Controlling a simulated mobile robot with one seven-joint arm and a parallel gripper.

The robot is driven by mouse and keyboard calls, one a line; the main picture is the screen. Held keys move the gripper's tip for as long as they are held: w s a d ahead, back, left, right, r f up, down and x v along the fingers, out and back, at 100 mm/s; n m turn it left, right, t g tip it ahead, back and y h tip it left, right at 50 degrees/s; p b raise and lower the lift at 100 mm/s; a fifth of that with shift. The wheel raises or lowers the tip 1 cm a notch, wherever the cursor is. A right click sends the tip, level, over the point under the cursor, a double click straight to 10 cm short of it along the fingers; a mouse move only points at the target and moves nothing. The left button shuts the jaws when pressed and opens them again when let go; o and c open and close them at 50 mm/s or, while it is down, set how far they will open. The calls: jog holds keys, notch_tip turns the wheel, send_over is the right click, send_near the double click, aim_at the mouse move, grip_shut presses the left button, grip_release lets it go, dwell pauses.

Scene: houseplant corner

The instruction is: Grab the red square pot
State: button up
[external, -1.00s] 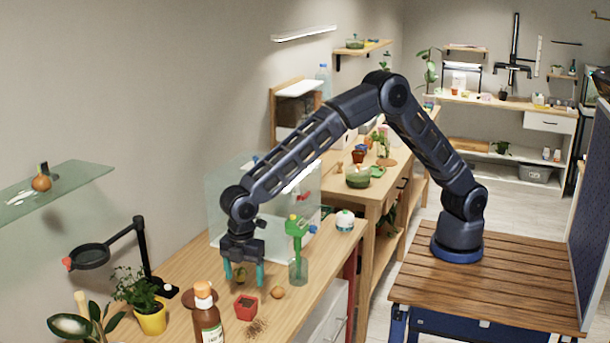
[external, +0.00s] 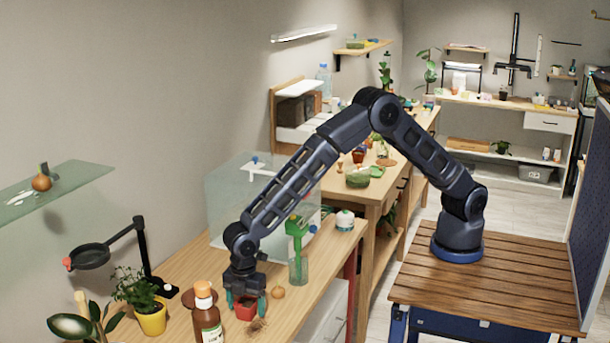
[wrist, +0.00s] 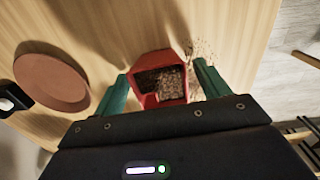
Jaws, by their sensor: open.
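The red square pot (external: 245,312) stands on the wooden bench, partly hidden behind my gripper in the external view. In the wrist view the red square pot (wrist: 146,98) holds brown soil or pebbles and sits between the two green fingers. My gripper (external: 246,302) is open and lowered around the pot. In the wrist view my gripper (wrist: 158,85) has one finger on each side of the pot, with a visible gap on the right; contact on the left is hard to tell.
A brown saucer (wrist: 52,82) lies nearby. Spilled soil (external: 257,327) is beside the pot.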

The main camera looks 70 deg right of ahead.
jog(key=shift+f, duration=0.25)
jog(key=c, duration=1.1)
jog(key=shift+r, duration=0.1)
